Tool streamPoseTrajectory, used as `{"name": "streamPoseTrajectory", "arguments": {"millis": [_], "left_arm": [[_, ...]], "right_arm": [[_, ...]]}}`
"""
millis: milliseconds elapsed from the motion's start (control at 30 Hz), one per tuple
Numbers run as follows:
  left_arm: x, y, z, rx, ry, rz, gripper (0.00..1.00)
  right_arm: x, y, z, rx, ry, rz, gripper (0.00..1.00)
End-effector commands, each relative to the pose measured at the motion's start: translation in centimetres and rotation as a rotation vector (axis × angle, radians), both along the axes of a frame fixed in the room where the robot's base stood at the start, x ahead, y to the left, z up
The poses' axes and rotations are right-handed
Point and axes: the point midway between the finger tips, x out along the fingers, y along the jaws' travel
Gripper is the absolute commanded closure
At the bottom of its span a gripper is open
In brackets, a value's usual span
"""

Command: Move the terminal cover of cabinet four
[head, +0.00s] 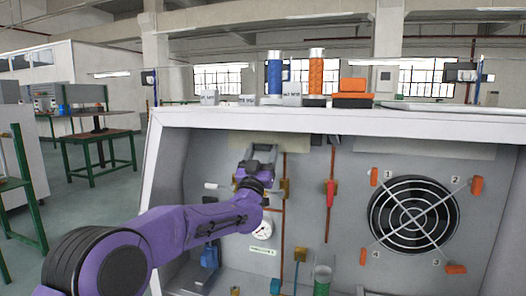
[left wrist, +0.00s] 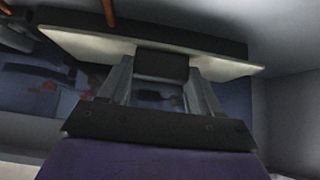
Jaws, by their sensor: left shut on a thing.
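My left gripper (head: 259,158) reaches into the open white cabinet (head: 300,122), near the top of its grey back panel. In the left wrist view, the fingers (left wrist: 162,80) are shut on a small dark block (left wrist: 162,65). This block joins a wide plate (left wrist: 215,68) with a pale face and a dark edge, which looks like the terminal cover. In the head view the gripper mostly hides the held part. I cannot tell whether the plate touches the panel. My right gripper is not in view.
A round fan (head: 413,216) with orange clips around it sits at the right of the panel. A red-handled part (head: 330,194), a gauge (head: 261,231) and copper pipes are near the arm. Blue (head: 275,76) and orange (head: 316,73) cylinders stand on the cabinet top.

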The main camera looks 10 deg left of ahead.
Motion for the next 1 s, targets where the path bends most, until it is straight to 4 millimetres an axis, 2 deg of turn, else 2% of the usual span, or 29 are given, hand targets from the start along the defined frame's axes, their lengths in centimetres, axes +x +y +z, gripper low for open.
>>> {"name": "streamPoseTrajectory", "arguments": {"millis": [33,600,633,667,700,1000], "left_arm": [[0.21,-0.05,-0.53,0.003,0.011,0.000,0.91],[0.48,-0.36,-0.93,0.004,0.015,-0.003,0.91],[0.48,-0.37,-0.93,0.004,0.015,-0.003,0.27],[0.47,-0.37,-0.92,0.004,0.014,-0.003,0.17],[0.46,-0.36,-0.87,0.004,0.013,-0.003,0.11],[0.24,-0.24,-0.48,0.002,0.004,-0.002,0.11]], "right_arm": [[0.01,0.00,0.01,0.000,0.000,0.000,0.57],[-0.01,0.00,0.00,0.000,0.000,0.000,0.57],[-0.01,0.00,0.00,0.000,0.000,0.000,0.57],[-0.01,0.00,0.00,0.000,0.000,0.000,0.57],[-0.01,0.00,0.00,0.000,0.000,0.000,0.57],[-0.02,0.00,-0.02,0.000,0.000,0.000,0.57]]}}
